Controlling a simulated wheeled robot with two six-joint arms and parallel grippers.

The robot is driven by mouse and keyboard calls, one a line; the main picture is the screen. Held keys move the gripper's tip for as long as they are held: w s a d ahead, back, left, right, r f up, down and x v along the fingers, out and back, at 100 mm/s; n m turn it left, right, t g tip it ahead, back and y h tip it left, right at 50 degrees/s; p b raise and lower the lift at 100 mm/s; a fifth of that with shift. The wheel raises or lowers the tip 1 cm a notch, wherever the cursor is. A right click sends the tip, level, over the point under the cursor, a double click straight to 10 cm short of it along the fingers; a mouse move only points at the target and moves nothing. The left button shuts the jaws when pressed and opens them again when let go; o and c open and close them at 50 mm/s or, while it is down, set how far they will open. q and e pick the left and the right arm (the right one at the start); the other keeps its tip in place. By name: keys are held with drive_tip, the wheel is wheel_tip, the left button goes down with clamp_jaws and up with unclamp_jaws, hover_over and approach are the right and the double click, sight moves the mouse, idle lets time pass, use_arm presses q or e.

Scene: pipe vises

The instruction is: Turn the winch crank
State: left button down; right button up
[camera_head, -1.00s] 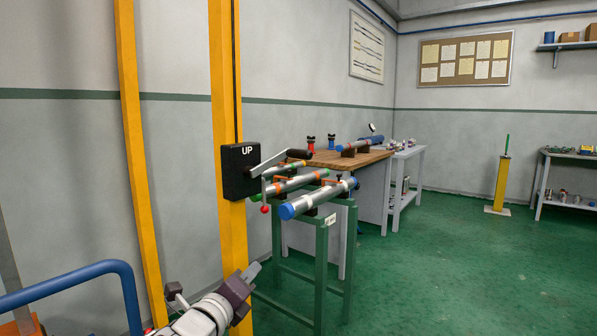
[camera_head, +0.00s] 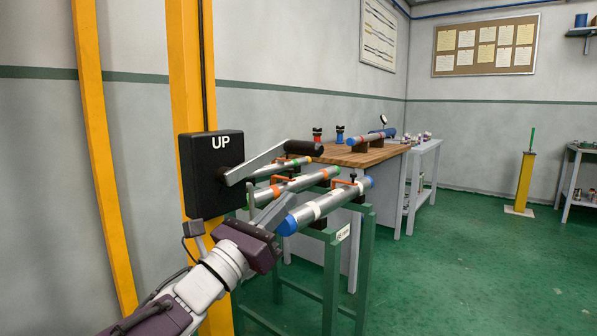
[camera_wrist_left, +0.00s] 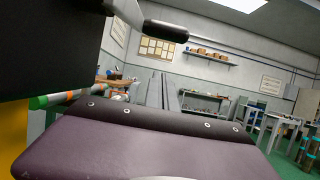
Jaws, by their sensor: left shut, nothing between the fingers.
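The winch is a black box (camera_head: 211,170) marked "UP" on a yellow post. Its crank has a grey arm (camera_head: 254,164) that rises to the right and ends in a black handle (camera_head: 304,147). In the left wrist view the dark box (camera_wrist_left: 45,50) fills the upper left and the black handle (camera_wrist_left: 165,31) is at the top. My left gripper (camera_head: 285,202) is shut and empty, below the crank arm and handle, apart from the handle. Its fingers also show in the left wrist view (camera_wrist_left: 162,88), below the handle. My right gripper is not in view.
Pipes with coloured ends, such as the blue-ended one (camera_head: 325,205), lie on a green stand (camera_head: 333,270) close to my left gripper. A wooden-topped bench (camera_head: 350,157) stands behind. Yellow posts (camera_head: 103,170) are at the left. Green floor (camera_head: 450,270) is clear at right.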

use_arm(q)
drive_tip(key=w+d+r+p, duration=0.2)
drive_tip(key=w+d+r, duration=0.1)
drive_tip(key=w+r, duration=0.2)
drive_tip(key=shift+d+r+p, duration=0.3)
drive_tip(key=shift+r+p, duration=0.1)
drive_tip(key=shift+r, duration=0.35)
